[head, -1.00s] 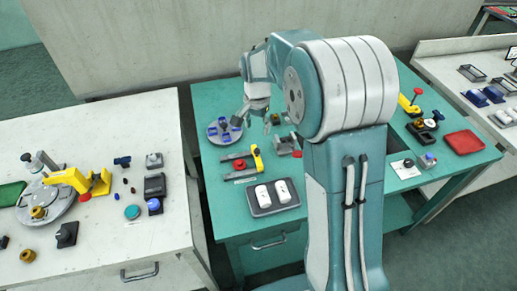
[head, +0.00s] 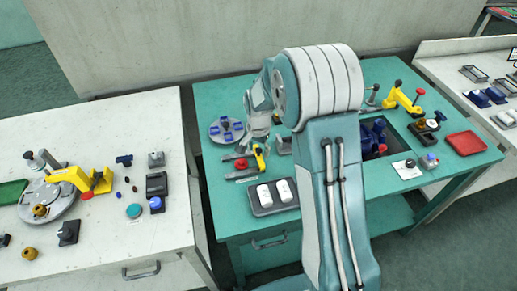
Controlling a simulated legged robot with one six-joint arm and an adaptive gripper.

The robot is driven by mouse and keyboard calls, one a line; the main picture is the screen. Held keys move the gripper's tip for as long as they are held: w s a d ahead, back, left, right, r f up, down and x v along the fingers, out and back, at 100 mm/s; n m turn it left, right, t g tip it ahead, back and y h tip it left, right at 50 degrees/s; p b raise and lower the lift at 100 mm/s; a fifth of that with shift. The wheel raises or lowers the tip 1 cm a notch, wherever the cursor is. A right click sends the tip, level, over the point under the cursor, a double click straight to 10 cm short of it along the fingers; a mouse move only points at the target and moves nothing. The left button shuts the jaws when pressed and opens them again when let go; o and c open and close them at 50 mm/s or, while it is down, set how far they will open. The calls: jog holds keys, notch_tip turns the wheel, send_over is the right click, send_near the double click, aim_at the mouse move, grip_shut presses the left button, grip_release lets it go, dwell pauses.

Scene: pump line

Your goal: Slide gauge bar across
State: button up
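A low fixture with two grey rails (head: 235,157) and a red knob (head: 241,164) lies on the green table, left of my arm. A short yellow bar (head: 260,160), which looks like the gauge bar, stands across the right end of the rails. My gripper (head: 262,146) is pointed down over the yellow bar's far end. Its fingers are small and overlap the bar in this view. I cannot tell whether they touch it or how far they are open. My arm hides part of the table to the right.
A round grey plate with blue blocks (head: 226,130) sits behind the fixture. A dark tray with two white pieces (head: 272,196) lies in front. A grey block (head: 284,145) is close on the right. A blue pump-like part (head: 374,137) and a red tray (head: 466,143) are farther right.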

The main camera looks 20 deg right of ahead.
grip_shut()
jog(key=a, duration=1.1)
jog(key=shift+a, duration=0.15)
jog(key=shift+d, duration=0.2)
jog(key=shift+c, duration=0.3)
grip_release()
jog(key=shift+a, duration=0.15)
jog(key=shift+o, duration=0.9)
jog(key=shift+a, duration=0.3)
